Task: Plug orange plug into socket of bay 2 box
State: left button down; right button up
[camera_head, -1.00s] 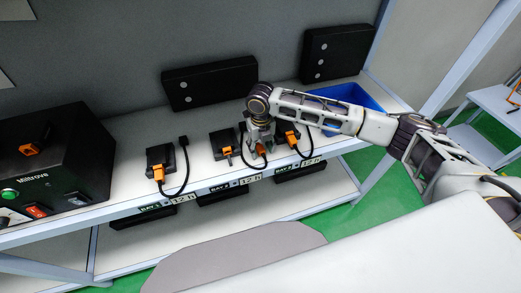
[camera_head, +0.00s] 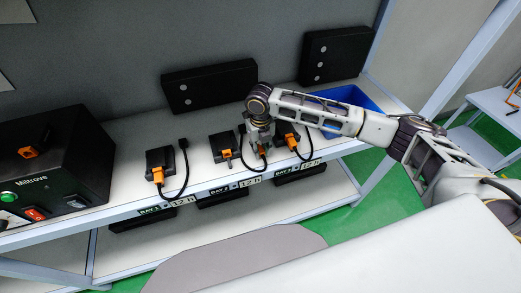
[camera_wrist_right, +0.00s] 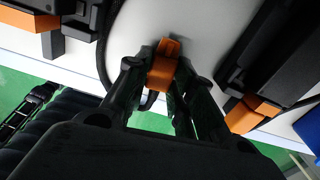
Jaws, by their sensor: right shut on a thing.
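The bay 2 box (camera_head: 222,146) is a small black box with an orange part on top, on the shelf above the bay 2 label. My right gripper (camera_head: 262,146) points down just right of it, between it and the bay 3 box (camera_head: 287,133). It is shut on the orange plug (camera_wrist_right: 163,66), which shows between both fingertips in the right wrist view. The plug's black cable (camera_head: 252,169) curves on the shelf beside the bay 2 box. The plug is apart from the box. The socket opening cannot be made out. My left gripper is out of view.
The bay 1 box (camera_head: 160,161) and the bay 3 box have orange plugs at their fronts. A black power unit (camera_head: 60,160) stands at the left. A blue bin (camera_head: 350,96) is at the right, behind my arm. The shelf's front edge is close to the boxes.

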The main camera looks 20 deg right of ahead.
aim_at(260, 150)
notch_tip(260, 150, up, 9)
jog(key=shift+r+b, duration=0.15)
jog(key=shift+b, duration=0.3)
dwell(0.4)
